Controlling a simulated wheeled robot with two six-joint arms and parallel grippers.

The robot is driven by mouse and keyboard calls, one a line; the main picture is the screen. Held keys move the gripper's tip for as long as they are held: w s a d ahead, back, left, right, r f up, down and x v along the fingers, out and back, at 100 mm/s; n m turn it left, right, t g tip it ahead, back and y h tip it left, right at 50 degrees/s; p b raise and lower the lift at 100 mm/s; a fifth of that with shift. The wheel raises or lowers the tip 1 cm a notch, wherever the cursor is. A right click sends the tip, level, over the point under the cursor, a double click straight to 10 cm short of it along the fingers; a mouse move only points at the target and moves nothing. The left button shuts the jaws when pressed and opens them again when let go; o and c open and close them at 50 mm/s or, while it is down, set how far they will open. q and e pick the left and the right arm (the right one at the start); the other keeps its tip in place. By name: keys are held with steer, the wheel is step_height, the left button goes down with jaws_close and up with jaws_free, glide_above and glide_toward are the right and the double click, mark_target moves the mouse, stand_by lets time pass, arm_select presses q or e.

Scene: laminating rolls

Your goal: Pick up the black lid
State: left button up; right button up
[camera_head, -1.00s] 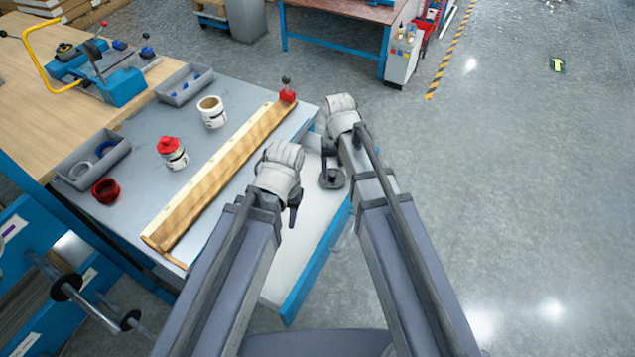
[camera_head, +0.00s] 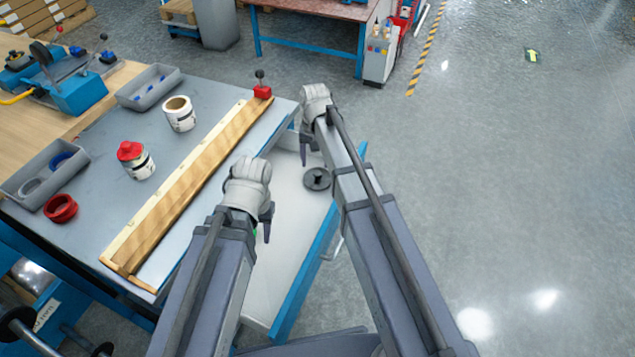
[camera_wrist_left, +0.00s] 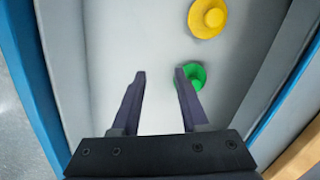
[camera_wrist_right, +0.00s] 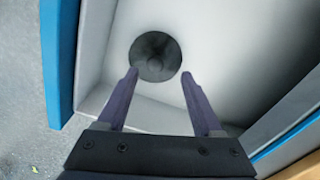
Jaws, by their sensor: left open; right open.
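The black lid (camera_head: 317,179) is a dark round disc with a raised centre knob. It lies in the open white drawer (camera_head: 285,265), near its far end. In the right wrist view the lid (camera_wrist_right: 155,57) sits just beyond and between my fingertips. My right gripper (camera_wrist_right: 158,74) is open and empty. In the head view my right gripper (camera_head: 306,158) is just up and left of the lid. My left gripper (camera_wrist_left: 160,73) is open and empty over the same drawer, near a green lid (camera_wrist_left: 198,68) and a yellow lid (camera_wrist_left: 208,18).
The drawer's blue front (camera_head: 305,270) and pale walls bound the space around both grippers.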

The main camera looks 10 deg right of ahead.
mark_target(318, 173)
arm_select(q)
steer(key=shift+f+b, duration=2.6)
steer(key=shift+f, duration=0.05)
arm_select(e)
steer(key=shift+w+d+f, duration=0.1)
steer(key=shift+d+f, duration=0.15)
steer(key=shift+f, duration=1.05)
steer(key=shift+d+f, duration=0.2)
steer(key=shift+f, duration=1.1)
arm_select(q)
steer(key=shift+r, duration=0.1)
arm_select(e)
jaws_close()
